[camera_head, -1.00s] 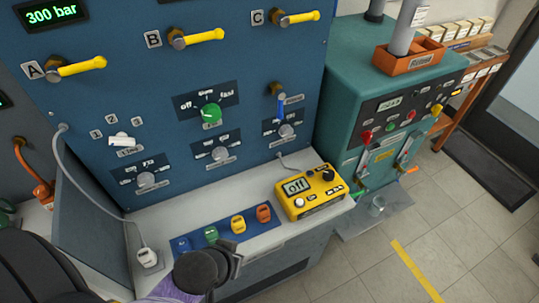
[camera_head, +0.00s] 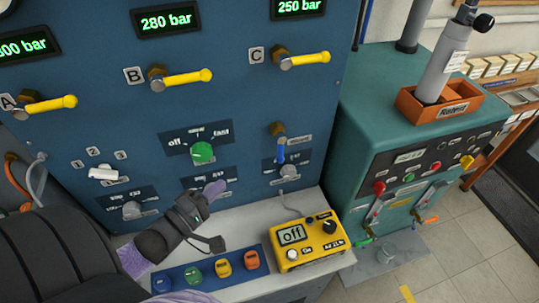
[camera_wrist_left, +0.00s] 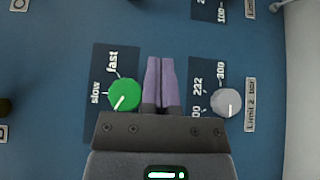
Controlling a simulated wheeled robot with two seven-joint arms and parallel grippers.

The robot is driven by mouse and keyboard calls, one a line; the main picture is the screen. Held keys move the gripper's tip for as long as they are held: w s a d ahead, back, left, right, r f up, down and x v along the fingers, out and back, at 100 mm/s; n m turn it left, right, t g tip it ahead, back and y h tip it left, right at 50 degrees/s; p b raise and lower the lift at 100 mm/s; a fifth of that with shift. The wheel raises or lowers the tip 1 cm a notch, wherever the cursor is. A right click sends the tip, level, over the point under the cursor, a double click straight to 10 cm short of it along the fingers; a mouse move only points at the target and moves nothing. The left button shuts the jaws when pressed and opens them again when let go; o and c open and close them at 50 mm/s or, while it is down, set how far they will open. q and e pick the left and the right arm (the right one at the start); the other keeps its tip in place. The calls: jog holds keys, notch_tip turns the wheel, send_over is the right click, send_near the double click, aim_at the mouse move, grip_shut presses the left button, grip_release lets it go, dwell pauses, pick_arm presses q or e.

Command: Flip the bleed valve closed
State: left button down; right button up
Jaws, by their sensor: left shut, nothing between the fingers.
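A small valve with a blue handle (camera_head: 281,150) and brass body (camera_head: 277,129) sits on the right of the blue panel; I take it for the bleed valve. Its handle hangs roughly straight down. My left gripper (camera_head: 215,188) is in front of the panel, left of and below this valve and apart from it. In the left wrist view its purple fingers (camera_wrist_left: 161,68) are together and empty, pointing at the panel between a green knob (camera_wrist_left: 124,96) and a grey knob (camera_wrist_left: 226,102). The blue valve is not recognisable there. My right gripper is not in view.
Yellow levers A (camera_head: 50,104), B (camera_head: 182,79) and C (camera_head: 304,59) stick out above. A yellow meter reading "off" (camera_head: 313,242) and a blue strip with coloured tags (camera_head: 208,273) lie on the ledge. A teal machine (camera_head: 385,110) stands at right.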

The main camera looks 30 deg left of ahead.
pick_arm(q)
jog(key=b, duration=0.1)
send_near(281, 150)
jog(key=w+a+f, duration=0.2)
jog(key=w+a, duration=0.2)
jog(key=w+d, duration=0.3)
jog(key=shift+w+f, duration=0.15)
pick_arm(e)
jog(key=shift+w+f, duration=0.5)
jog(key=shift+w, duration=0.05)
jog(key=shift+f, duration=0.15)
